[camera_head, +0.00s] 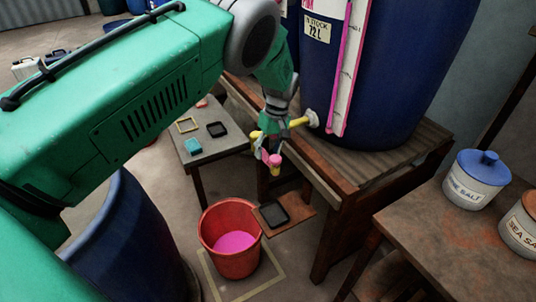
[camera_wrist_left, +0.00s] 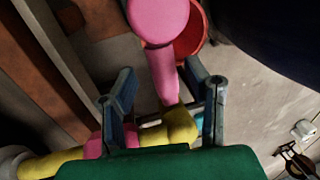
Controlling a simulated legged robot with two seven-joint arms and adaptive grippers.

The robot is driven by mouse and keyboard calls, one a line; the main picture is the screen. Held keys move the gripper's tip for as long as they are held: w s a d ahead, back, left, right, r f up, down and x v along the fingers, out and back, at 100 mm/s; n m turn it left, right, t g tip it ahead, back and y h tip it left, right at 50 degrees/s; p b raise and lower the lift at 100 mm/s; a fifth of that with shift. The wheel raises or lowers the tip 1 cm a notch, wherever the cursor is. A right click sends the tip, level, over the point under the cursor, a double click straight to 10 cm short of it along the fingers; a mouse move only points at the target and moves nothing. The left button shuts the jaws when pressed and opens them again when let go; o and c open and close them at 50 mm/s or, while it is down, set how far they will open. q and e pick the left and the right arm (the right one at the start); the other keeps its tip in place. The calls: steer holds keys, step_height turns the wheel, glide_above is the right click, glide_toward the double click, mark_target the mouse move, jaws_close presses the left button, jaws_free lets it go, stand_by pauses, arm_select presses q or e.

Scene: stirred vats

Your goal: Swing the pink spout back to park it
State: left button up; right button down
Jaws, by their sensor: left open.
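The pink spout (camera_wrist_left: 162,62) fills the upper middle of the left wrist view, its round end toward the top. It joins a yellow pipe (camera_wrist_left: 55,162) with a pink collar; in the head view the yellow pipe (camera_head: 299,122) comes out of the blue vat (camera_head: 395,70). In the head view only a small part of the pink spout (camera_head: 275,160) shows below my left gripper (camera_head: 266,150). My left gripper is open, with its two fingers (camera_wrist_left: 166,92) on either side of the spout. I cannot tell whether they touch it. My right gripper is out of view.
A red bucket (camera_head: 213,243) with pink liquid stands on the floor below, beside a small brown shelf (camera_head: 302,212) with a black pad. The vat's wooden stand (camera_head: 345,195) is close on the right. A low table (camera_head: 215,152) holds small items. A salt jar (camera_head: 470,185) stands far right.

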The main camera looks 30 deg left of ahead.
arm_select(q)
step_height(320, 180, up, 10)
steer(key=w+d, duration=0.1)
steer(key=w, duration=0.1)
steer(key=shift+s, duration=0.1)
stand_by(0.5)
